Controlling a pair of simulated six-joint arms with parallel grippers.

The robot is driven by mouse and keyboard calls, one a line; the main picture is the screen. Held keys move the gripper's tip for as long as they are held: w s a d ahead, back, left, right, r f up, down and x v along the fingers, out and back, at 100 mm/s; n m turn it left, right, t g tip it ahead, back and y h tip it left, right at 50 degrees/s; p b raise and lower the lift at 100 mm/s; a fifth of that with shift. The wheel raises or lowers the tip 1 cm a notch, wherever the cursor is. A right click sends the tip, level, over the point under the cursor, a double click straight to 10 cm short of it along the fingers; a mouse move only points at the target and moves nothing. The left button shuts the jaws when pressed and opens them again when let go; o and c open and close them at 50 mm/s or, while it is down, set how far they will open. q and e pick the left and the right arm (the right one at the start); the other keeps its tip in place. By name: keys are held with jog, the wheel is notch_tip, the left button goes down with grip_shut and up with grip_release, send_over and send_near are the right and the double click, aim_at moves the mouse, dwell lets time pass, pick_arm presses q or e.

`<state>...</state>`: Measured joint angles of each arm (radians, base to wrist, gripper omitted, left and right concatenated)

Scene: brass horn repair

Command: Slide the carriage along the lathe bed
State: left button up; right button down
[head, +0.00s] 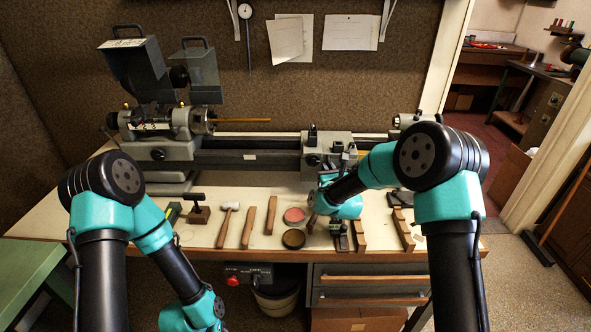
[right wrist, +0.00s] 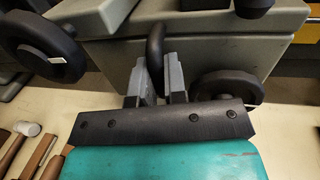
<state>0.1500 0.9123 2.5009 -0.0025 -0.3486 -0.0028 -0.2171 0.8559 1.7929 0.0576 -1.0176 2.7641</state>
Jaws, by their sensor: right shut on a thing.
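The grey carriage (head: 327,146) sits on the dark lathe bed (head: 250,157), towards its right part. In the right wrist view the grey carriage body (right wrist: 200,55) fills the top. A dark curved handle (right wrist: 155,48) stands out from its front. My right gripper (right wrist: 156,70) has a finger on each side of this handle and is shut on it. In the head view my right wrist hides the fingers and the handle. My left arm bends down at the lower left, and its gripper is out of view.
Dark handwheels (right wrist: 38,45) flank the handle in the right wrist view. The headstock (head: 160,135) stands at the bed's left end. A mallet (head: 228,220), wooden tools (head: 249,226), a red tin (head: 294,216) and a dark tin (head: 293,238) lie on the bench in front.

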aim_at(346, 165)
jog(key=d, duration=0.7)
jog(key=shift+s, duration=0.1)
jog(key=c, duration=1.5)
grip_release()
jog(key=shift+o, duration=0.2)
jog(key=shift+a, duration=0.1)
jog(key=s+d, duration=0.3)
jog(key=s, duration=1.4)
jog(key=shift+d, duration=0.1)
